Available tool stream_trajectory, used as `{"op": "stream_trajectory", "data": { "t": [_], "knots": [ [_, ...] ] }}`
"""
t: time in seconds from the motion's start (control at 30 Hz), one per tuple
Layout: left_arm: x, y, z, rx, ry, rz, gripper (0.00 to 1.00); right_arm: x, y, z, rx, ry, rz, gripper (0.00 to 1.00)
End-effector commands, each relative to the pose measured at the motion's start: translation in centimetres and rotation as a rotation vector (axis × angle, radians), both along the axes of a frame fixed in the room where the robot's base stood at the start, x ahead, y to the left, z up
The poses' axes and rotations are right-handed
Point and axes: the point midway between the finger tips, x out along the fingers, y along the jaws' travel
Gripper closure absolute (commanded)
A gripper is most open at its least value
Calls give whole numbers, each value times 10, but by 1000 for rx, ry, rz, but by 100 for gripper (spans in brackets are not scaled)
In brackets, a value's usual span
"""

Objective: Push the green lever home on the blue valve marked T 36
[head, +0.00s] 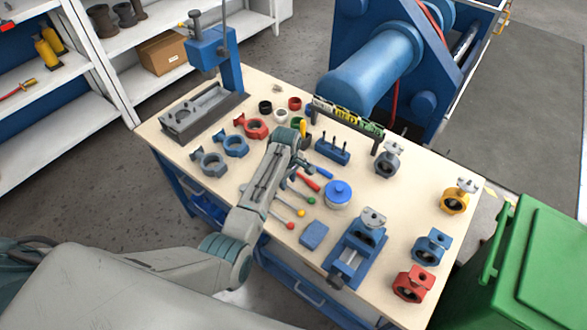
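A blue valve (430,246) stands on the right part of the workbench, between a yellow valve and a red one. Its marking is too small to read. A lever with a green ball end (311,200) lies on the bench in front of my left arm, beside levers with red and yellow ball ends; part of it is hidden by the arm. My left gripper (301,160) is over the middle of the bench, left of the blue valve and well apart from it. Its fingers are too small and partly hidden to tell open from shut. My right gripper is out of view.
A blue vise (352,255) with a metal-topped part stands at the front edge. A blue-lidded pot (338,194), grey valve (386,160), yellow valve (455,196) and red valve (412,284) stand around. A green bin (540,265) is at right. Bench between pot and yellow valve is mostly clear.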

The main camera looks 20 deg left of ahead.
Motion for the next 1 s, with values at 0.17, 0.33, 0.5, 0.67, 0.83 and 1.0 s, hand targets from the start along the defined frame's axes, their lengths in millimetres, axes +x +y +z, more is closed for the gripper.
{"op": "stream_trajectory", "data": {
  "t": [0.17,0.33,0.5,0.67,0.83,1.0],
  "knots": [
    [24,-12,17,-6,24,83,69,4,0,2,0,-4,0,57],
    [27,-14,16,-7,28,98,69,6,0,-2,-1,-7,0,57],
    [27,-13,4,-6,28,97,69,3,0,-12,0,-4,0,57],
    [27,-13,-13,-6,27,96,69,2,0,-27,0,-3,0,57],
    [26,-13,-35,-6,27,96,69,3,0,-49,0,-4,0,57],
    [26,-13,-51,-6,28,95,69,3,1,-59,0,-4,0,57]
  ]
}}
